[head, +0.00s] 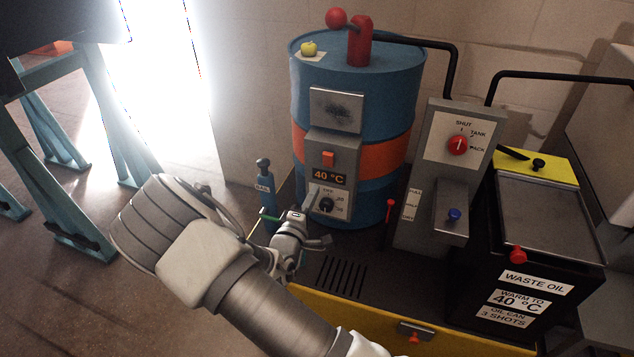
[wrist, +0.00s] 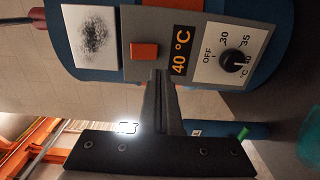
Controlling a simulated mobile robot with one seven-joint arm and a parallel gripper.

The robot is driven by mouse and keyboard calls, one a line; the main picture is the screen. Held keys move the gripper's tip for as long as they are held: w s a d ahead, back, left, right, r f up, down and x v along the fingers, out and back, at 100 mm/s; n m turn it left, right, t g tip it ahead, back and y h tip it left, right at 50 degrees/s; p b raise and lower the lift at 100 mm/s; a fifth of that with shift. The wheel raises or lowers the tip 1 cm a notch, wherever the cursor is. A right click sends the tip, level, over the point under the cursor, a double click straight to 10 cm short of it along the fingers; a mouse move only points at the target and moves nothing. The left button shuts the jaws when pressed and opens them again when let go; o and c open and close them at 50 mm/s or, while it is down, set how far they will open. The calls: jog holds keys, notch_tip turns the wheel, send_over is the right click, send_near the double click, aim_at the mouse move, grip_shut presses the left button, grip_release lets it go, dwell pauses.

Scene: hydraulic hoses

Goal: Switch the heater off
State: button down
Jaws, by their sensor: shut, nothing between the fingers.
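The heater's grey control box (head: 347,155) is on the front of a blue drum with an orange band (head: 380,150). It carries an orange-red button or rocker (head: 328,158), a lit display (head: 329,177) reading 40 °C, and a black dial knob (head: 326,206). The wrist view shows the box turned sideways, with the button (wrist: 144,50), display (wrist: 181,51) and knob (wrist: 235,61) on a plate marked OFF, 30, 35 and 40. The knob's pointer appears turned toward 40. My gripper (wrist: 161,78) is shut and empty, its tips in front of the box by the display; contact cannot be told.
A bottle (head: 266,188) stands left of the drum. A grey selector post (head: 435,170) and a black waste oil box (head: 540,240) stand to the right.

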jog(key=v, duration=0.3)
jog(key=f+v, duration=0.1)
jog(key=v, duration=0.1)
jog(key=shift+s+a+f, duration=0.1)
jog(key=shift+s+f, duration=0.05)
jog(key=shift+s, duration=0.25)
